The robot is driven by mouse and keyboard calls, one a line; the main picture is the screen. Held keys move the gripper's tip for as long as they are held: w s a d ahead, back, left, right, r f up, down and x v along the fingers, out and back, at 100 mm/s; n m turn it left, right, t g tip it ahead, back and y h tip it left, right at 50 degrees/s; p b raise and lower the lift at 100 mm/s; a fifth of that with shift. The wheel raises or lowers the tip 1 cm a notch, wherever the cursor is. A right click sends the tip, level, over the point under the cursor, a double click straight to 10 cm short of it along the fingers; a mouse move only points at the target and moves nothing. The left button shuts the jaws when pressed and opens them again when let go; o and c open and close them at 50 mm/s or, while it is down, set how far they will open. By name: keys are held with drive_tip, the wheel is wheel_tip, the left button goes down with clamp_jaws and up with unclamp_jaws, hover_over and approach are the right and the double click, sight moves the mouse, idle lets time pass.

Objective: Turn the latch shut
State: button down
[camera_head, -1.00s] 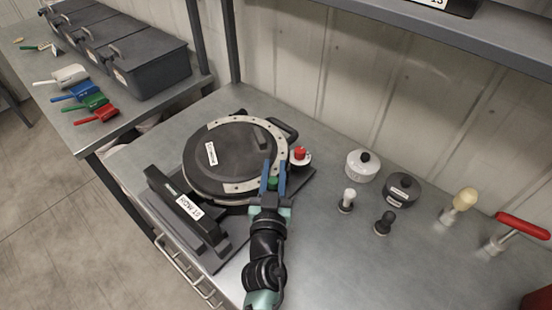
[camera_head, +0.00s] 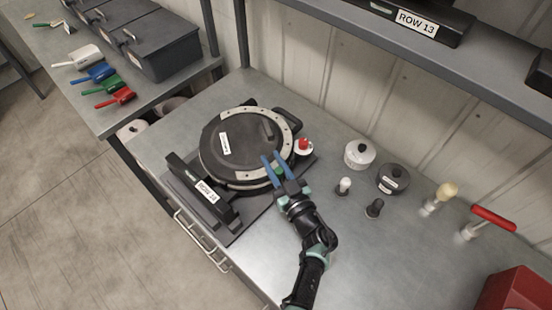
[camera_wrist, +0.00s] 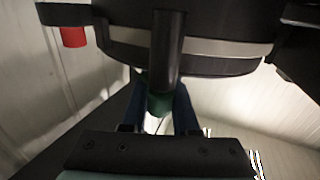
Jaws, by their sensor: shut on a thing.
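The round seed meter (camera_head: 232,125) has a dark lid with a pale, dotted rim ring and sits on a dark base on the bench. My gripper (camera_head: 272,158) is at the front right edge of the meter, its blue fingers pointing up and left. The fingers are shut on a green latch handle (camera_wrist: 158,103), seen between them in the wrist view below a dark cylindrical post (camera_wrist: 167,50). In the head view the fingers mostly hide the latch, so its exact angle is unclear.
A red knob on a white base (camera_head: 304,147) stands just right of the meter. A "ROW 14" block (camera_head: 200,190) lies at its left front. Lidded pots (camera_head: 359,155), small stampers and a red-handled tool (camera_head: 493,217) stand to the right. Front bench surface is clear.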

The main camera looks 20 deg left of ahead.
drive_tip(key=n+g+b, duration=0.1)
drive_tip(key=n+g+y+b, duration=0.2)
drive_tip(key=shift+s+a+f+g, duration=0.1)
drive_tip(key=shift+s+f+g, duration=0.1)
drive_tip(key=shift+f+g, duration=0.1)
drive_tip(key=n+g+y+b, duration=0.1)
drive_tip(key=g+b, duration=0.1)
drive_tip(key=n+g+y+b, duration=0.1)
drive_tip(key=g+b, duration=0.1)
drive_tip(key=shift+s+a+n, duration=0.15)
drive_tip(key=shift+s+n, duration=0.15)
drive_tip(key=shift+s, duration=0.05)
drive_tip(key=n+g+b, duration=0.1)
drive_tip(key=g+b, duration=0.1)
drive_tip(key=b, duration=0.1)
drive_tip(key=s+n+g+b, duration=0.1)
drive_tip(key=n+g+b, duration=0.1)
drive_tip(key=b, duration=0.1)
drive_tip(key=shift+a+g, duration=0.1)
drive_tip(key=shift+g, duration=0.3)
drive_tip(key=shift+s+r+n+g+b, duration=0.15)
drive_tip(key=shift+n+g+b, duration=0.4)
drive_tip(key=shift+b, duration=0.6)
drive_tip(key=shift+r+g+b, duration=0.2)
drive_tip(key=shift+g+b, duration=0.1)
drive_tip(key=shift+g, duration=0.15)
drive_tip(key=c, duration=0.7)
unclamp_jaws()
